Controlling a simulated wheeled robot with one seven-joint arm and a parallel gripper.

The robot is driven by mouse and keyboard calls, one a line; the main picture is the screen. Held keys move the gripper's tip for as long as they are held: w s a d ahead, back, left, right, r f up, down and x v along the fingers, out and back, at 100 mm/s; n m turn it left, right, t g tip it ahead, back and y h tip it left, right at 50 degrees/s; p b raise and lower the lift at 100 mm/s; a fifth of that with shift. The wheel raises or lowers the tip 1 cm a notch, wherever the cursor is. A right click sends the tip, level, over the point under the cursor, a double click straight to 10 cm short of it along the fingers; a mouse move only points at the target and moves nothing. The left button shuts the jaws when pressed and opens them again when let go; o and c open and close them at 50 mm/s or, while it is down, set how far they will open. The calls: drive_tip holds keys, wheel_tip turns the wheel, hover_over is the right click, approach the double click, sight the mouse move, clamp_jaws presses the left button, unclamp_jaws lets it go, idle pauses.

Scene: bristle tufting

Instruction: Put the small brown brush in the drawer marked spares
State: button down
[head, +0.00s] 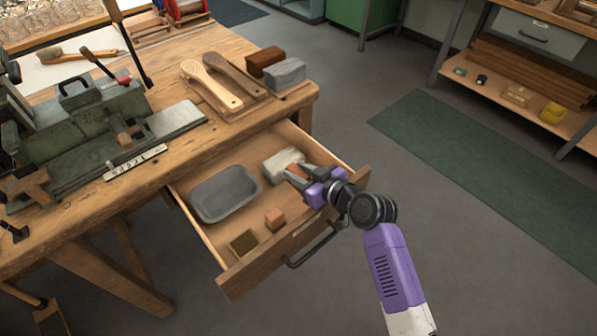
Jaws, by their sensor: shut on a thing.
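My gripper (304,180) is over the right side of the open drawer (247,278) under the workbench. It is shut on a small brown thing (297,171), which looks like the small brown brush; the jaws hide much of it. I cannot tell whether the brush touches the drawer floor or the pale block beside it. A small plate is on the drawer front, but its writing is too small to read. My wrist is above the drawer's front right corner.
The drawer holds a grey tray (224,194), a pale block (281,164), a small orange-brown block (275,219) and a small square tin (243,243). Brush handles (212,84), a brown block (265,60) and a grey block (285,74) lie on the bench. Floor is clear to the right.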

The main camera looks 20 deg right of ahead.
drive_tip(key=shift+f, duration=0.1)
drive_tip(key=c, duration=1.1)
unclamp_jaws()
drive_tip(key=shift+o, duration=0.2)
drive_tip(key=shift+r+p, duration=0.45)
drive_tip(key=p+v, duration=0.1)
drive_tip(key=v, duration=1.1)
drive_tip(key=shift+r, duration=0.25)
